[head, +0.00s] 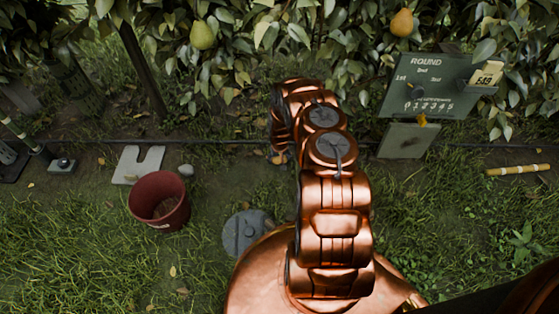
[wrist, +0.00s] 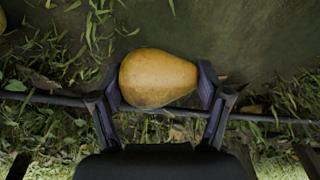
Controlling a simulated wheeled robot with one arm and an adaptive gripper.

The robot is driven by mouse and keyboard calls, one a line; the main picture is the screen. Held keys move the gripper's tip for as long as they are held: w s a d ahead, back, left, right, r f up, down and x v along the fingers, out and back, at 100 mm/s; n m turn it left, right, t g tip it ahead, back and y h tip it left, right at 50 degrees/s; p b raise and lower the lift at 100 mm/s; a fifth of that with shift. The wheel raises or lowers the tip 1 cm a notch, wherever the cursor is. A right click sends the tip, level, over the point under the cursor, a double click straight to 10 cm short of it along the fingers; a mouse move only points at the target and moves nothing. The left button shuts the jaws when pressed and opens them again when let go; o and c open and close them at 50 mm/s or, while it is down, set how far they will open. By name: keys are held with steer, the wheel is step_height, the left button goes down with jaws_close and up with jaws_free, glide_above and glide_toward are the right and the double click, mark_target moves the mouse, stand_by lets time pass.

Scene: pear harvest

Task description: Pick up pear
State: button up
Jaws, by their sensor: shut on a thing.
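A yellow-orange pear (wrist: 158,78) lies on its side between the two fingers of my gripper (wrist: 160,85) in the wrist view. The fingers touch it at its left and right ends, and my gripper is shut on it. In the head view my copper arm hides my gripper and this pear. Two other pears hang in the foliage in the head view: a green one (head: 203,35) at the upper left and an orange-brown one (head: 401,23) at the upper right.
A red bucket (head: 160,203) stands on the grass at the left, its visible inside empty. A grey stone (head: 186,170) and a pale notched plate (head: 137,165) lie behind it. A dark sign (head: 428,87) stands at the right. A thin dark pipe (head: 230,141) crosses behind.

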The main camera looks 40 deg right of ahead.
steer(key=s+a, duration=0.3)
steer(key=s+a+p, duration=0.1)
steer(key=s+a, duration=0.2)
steer(key=s, duration=0.1)
steer(key=s+a+r+p, duration=0.1)
steer(key=s+a, duration=0.2)
steer(key=s, duration=0.1)
steer(key=shift+s+a+r+p, duration=0.15)
steer(key=shift+s+a+p, duration=0.15)
steer(key=shift+s+a, duration=0.3)
steer(key=w+a+r+b, duration=0.3)
steer(key=w+a+r, duration=0.2)
steer(key=a, duration=0.8)
steer(key=w+a+r+b, duration=0.4)
steer(key=w+a+r, duration=0.2)
steer(key=a, duration=0.6)
steer(key=w+a+r+b, duration=0.4)
steer(key=w+a+r, duration=0.2)
steer(key=a, duration=0.7)
steer(key=shift+w+a+r, duration=0.15)
steer(key=shift+a+r, duration=0.15)
steer(key=shift+r, duration=0.35)
steer(key=shift+f+b, duration=0.1)
steer(key=shift+b, duration=0.2)
